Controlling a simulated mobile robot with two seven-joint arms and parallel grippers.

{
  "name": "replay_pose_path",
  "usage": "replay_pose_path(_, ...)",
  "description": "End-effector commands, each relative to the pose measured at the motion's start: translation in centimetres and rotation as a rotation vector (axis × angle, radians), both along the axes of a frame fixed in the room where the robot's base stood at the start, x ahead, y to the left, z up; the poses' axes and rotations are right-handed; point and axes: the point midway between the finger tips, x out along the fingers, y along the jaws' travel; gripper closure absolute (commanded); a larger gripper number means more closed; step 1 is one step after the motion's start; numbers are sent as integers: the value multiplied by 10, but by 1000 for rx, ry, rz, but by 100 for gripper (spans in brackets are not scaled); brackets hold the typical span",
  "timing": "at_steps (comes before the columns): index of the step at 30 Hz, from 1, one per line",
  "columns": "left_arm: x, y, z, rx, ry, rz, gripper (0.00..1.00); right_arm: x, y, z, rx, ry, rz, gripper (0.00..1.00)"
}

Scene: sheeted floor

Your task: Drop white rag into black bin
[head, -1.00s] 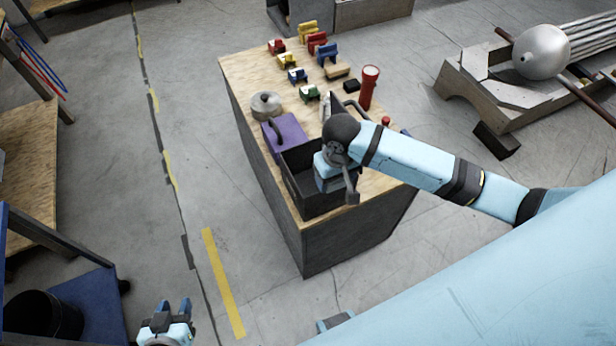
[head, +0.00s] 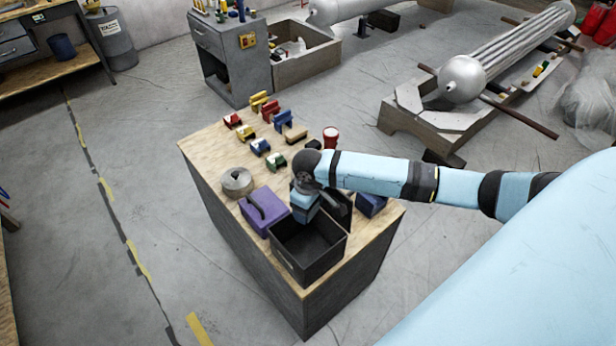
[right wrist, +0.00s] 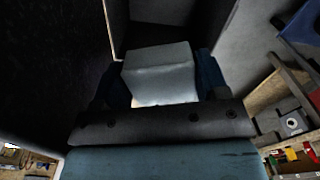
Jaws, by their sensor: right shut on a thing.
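In the head view my right gripper (head: 304,212) hangs over the workbench at the back left edge of a black open-topped bin (head: 325,270). The bin looks empty inside. In the right wrist view my right gripper (right wrist: 162,85) is shut on a pale, block-shaped thing, which I take for the white rag (right wrist: 160,72). In the head view my gripper and arm hide the rag. My left gripper is outside both views.
A purple box (head: 262,213) and a grey roll (head: 237,182) stand beside the bin. The floor left of the workbench (head: 240,255) is clear.

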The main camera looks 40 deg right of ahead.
Motion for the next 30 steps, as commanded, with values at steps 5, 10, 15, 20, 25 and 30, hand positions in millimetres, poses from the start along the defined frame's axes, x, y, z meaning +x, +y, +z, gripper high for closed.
replay_pose_path(5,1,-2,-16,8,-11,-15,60,0,0,-27,0,0,1,52)
replay_pose_path(10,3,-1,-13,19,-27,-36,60,0,0,-34,-1,-1,0,52)
replay_pose_path(15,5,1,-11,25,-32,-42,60,0,0,-32,-1,-1,0,52)
replay_pose_path(20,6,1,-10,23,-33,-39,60,0,0,-32,-1,-1,0,10)
replay_pose_path(25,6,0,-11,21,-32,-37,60,0,0,-32,-1,0,0,3)
replay_pose_path(30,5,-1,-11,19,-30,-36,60,0,0,-31,-1,0,-1,3)
